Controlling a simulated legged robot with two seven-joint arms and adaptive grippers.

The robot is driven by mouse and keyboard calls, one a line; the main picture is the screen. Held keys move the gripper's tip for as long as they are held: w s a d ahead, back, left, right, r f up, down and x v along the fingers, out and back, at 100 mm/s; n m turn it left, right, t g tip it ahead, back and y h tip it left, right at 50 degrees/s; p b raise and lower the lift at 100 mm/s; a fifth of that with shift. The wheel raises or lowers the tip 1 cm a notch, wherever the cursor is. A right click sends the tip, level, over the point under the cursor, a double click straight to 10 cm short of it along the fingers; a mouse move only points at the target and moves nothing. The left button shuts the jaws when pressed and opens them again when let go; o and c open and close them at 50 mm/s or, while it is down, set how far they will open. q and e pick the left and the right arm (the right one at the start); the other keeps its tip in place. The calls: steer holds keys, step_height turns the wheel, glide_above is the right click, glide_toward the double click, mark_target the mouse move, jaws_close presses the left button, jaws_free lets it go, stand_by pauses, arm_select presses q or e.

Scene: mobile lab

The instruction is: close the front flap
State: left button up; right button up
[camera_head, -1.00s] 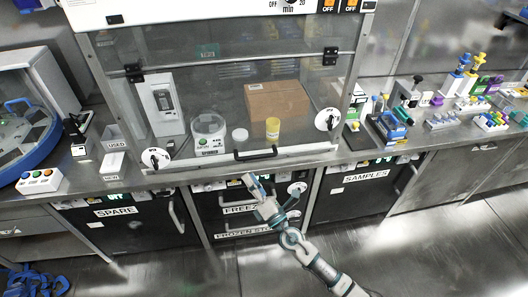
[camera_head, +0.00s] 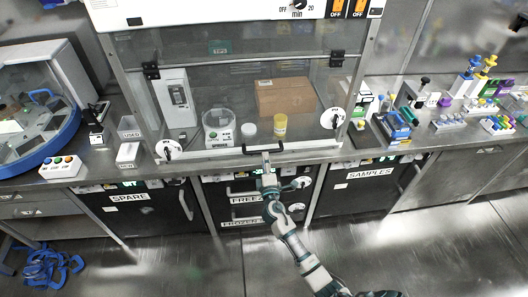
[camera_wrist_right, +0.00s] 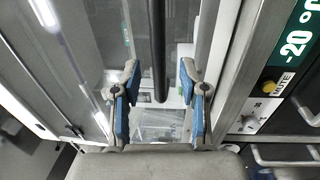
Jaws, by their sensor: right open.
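The front flap (camera_head: 225,90) is the clear panel of the cabinet, hinged at its top, with a black bar handle (camera_head: 262,149) along its lower edge. Its lower edge looks close to the sill, but I cannot tell whether it is fully shut. My right gripper (camera_head: 266,161) is just below the handle. In the right wrist view the handle (camera_wrist_right: 158,50) comes down between the two blue-padded fingers of the right gripper (camera_wrist_right: 160,105). The fingers are open, with a gap on both sides of the bar. My left gripper is not in view.
Freezer drawers (camera_head: 240,187) lie below. A centrifuge (camera_head: 35,110) stands left, and a blue rack (camera_head: 395,125) right.

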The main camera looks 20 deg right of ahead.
steer(key=x, duration=0.5)
steer(key=shift+d, duration=0.1)
steer(key=shift+c, duration=0.2)
jaws_close()
